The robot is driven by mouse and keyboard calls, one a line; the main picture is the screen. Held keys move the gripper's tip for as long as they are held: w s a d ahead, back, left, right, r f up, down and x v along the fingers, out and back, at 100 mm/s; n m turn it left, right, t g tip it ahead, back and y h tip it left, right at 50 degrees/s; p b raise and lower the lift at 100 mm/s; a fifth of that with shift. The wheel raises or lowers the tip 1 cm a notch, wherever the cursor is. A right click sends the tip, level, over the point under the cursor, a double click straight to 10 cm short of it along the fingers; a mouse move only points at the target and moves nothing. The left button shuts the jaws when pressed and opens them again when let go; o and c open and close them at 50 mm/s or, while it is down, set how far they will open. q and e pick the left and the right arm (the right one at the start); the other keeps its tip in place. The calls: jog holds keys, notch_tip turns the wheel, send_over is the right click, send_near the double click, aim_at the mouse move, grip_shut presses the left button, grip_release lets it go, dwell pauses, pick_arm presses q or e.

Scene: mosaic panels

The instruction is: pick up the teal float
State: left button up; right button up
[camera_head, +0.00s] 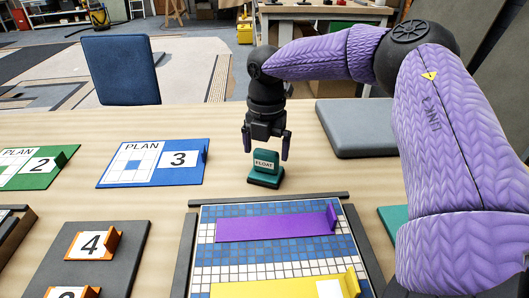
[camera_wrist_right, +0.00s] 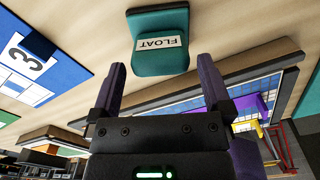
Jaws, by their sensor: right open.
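The teal float (camera_head: 265,168), with a white label reading FLOAT, stands on the wooden table behind the mosaic panel. It also shows in the right wrist view (camera_wrist_right: 160,57), upside down there, beyond the fingertips. My right gripper (camera_head: 267,150) points down above the float, its two fingers apart. In the right wrist view the open fingers (camera_wrist_right: 160,78) have nothing between them, and the float's handle end lies just past them. Whether a finger touches the float I cannot tell. My left gripper is not in view.
A framed blue-and-white mosaic panel (camera_head: 250,255) lies in front, bearing a purple piece (camera_head: 270,227) and a yellow piece (camera_head: 275,289). A blue plan card (camera_head: 125,178) and a green one (camera_head: 20,180) lie left. A grey slab (camera_head: 358,130) lies right. Table around the float is clear.

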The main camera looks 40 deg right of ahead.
aim_at(266, 151)
notch_tip(266, 151, down, 2)
jog(key=shift+f, duration=0.1)
jog(key=shift+c, duration=0.7)
jog(key=c, duration=1.2)
jog(key=shift+r, duration=0.25)
notch_tip(266, 151, up, 10)
jog(key=p, duration=0.3)
jog(key=shift+f+p, duration=0.1)
jog(key=shift+p, duration=0.25)
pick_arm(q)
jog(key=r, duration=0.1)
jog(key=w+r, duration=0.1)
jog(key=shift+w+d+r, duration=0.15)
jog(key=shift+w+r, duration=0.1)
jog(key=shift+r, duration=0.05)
pick_arm(e)
jog(key=o, duration=1)
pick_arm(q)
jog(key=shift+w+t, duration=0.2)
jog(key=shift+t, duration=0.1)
pick_arm(e)
jog(key=c, duration=0.5)
